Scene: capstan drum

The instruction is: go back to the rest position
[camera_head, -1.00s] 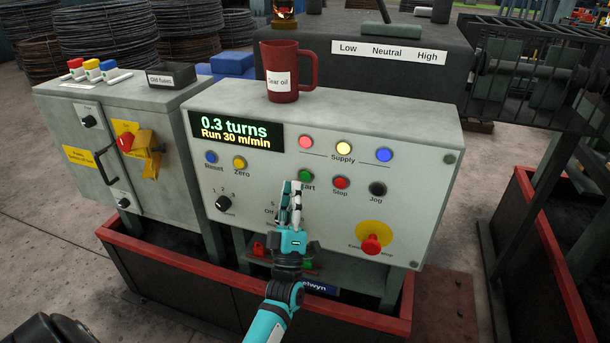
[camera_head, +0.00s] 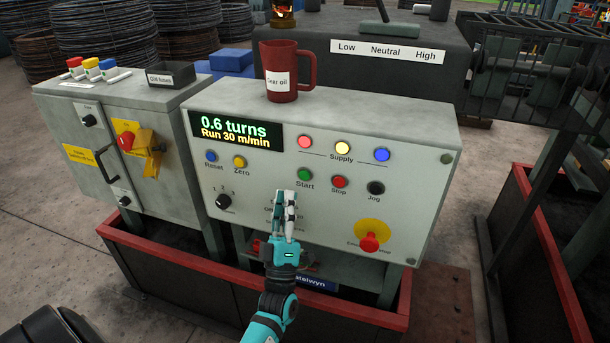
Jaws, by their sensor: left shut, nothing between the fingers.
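My left gripper (camera_head: 285,202) is shut and empty. It points up in front of the lower middle of the grey control panel (camera_head: 330,215), below the green Start button (camera_head: 305,174), and its fingertips are clear of that button. It hides part of a selector and its label. The display (camera_head: 236,130) reads "0.6 turns" and "Run 30 m/min". My right gripper is not in view.
A red gear oil jug (camera_head: 283,85) stands on the panel top. A red emergency stop knob (camera_head: 369,242) sits at the panel's lower right. A grey cabinet with a yellow-red switch (camera_head: 127,141) stands at left. A red-rimmed trough (camera_head: 160,256) runs below.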

